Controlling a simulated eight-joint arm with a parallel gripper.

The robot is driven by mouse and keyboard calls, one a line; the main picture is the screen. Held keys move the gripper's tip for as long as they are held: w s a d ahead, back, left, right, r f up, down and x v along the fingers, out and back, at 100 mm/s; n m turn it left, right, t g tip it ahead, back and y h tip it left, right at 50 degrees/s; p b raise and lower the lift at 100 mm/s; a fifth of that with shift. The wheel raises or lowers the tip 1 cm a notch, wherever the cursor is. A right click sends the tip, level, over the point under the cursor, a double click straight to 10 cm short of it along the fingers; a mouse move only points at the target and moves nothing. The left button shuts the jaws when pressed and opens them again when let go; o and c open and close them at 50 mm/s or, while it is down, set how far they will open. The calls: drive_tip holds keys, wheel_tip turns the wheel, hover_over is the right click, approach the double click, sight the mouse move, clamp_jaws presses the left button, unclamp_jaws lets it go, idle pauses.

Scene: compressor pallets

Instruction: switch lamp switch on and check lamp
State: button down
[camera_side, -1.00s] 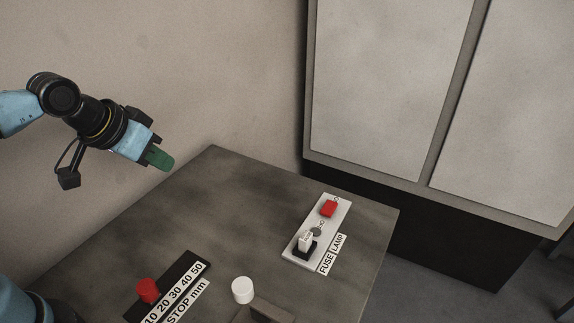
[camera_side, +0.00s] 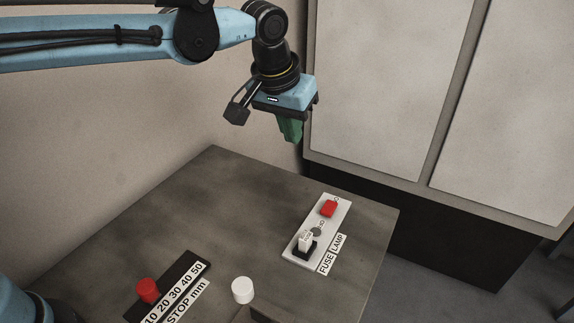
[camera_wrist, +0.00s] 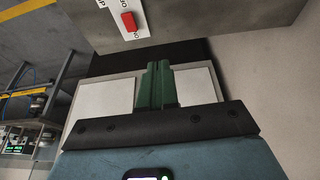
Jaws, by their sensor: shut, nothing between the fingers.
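The red lamp switch (camera_side: 328,208) sits at the far end of a white panel (camera_side: 318,222) on the table. It also shows at the top of the wrist view (camera_wrist: 129,21). A grey round part (camera_side: 316,231), possibly the lamp, lies on the panel between the switch and a white fuse (camera_side: 306,240) in a black holder. It does not look lit. Labels reading FUSE and LAMP run along the panel's right side. My gripper (camera_side: 291,133), with green fingers, points down above the table's far edge, clear of the switch. Its fingers (camera_wrist: 158,68) are shut and empty.
A red knob (camera_side: 148,290) stands by a black scale strip (camera_side: 181,277) marked STOP mm at the front left. A white round cap (camera_side: 243,290) stands at the front. The table's middle (camera_side: 215,215) is clear. A large cabinet (camera_side: 390,80) stands behind the table.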

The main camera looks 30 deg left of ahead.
hover_over(331, 203)
drive_tip(key=s, duration=0.4)
wheel_tip(331, 203, down, 3)
drive_tip(key=shift+w+r+g, duration=0.1)
drive_tip(key=shift+r+g, duration=0.05)
drive_tip(key=shift+g, duration=0.15)
drive_tip(key=x, duration=1.2)
drive_tip(key=shift+s+a+f, duration=0.3)
drive_tip(key=shift+f, duration=0.75)
drive_tip(key=shift+w+f+g, duration=0.3)
drive_tip(key=shift+f+g, duration=0.05)
drive_tip(key=shift+g, duration=0.55)
drive_tip(key=shift+d+f, duration=0.1)
drive_tip(key=shift+d, duration=0.05)
